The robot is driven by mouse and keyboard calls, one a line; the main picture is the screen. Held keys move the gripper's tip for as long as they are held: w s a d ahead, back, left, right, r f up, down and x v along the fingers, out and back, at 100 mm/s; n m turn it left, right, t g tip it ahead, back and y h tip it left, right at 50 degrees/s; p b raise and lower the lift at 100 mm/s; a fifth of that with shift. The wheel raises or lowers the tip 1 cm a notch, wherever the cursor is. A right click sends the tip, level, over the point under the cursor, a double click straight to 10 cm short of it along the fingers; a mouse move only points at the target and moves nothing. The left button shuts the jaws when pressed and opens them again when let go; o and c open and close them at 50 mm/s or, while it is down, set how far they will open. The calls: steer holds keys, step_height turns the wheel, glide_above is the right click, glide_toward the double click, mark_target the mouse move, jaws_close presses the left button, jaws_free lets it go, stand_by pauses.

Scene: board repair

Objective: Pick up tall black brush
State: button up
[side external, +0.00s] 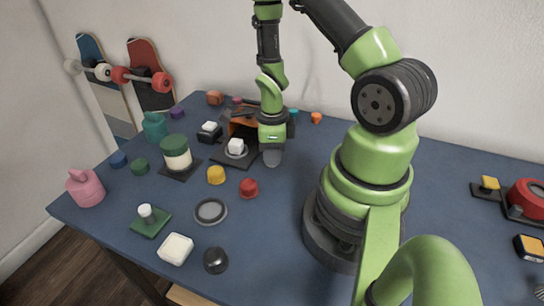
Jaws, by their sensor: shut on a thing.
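My gripper (238,113) is small and dark in the side view, pointing left from my green wrist at the back middle of the table. It is shut on a thin dark piece, which I take to be the tall black brush (248,103); its outline is hard to make out. An orange-brown open holder (241,128) stands just below the gripper. My wrist hides part of the holder and the area behind it. Whether the brush is clear of the holder I cannot tell.
Yellow (216,175) and red (249,188) knobs, a grey ring (211,211) and a pink container (86,188) lie forward. The blue table (285,225) is bare front centre.

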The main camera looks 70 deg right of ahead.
steer(key=shift+r, duration=0.1)
step_height(320, 180, up, 10)
steer(key=shift+f, duration=0.1)
stand_by(0.6)
stand_by(0.6)
steer(key=shift+w+a+n, duration=0.2)
steer(key=shift+w+n, duration=0.05)
steer(key=shift+n, duration=0.55)
steer(key=w+a+r+n, duration=0.3)
steer(key=a+n, duration=0.2)
steer(key=n, duration=1)
steer(key=w+a+r+n, duration=0.3)
steer(key=a+n, duration=0.3)
steer(key=n, duration=0.9)
steer(key=shift+w+r, duration=0.3)
steer(key=shift+w, duration=0.1)
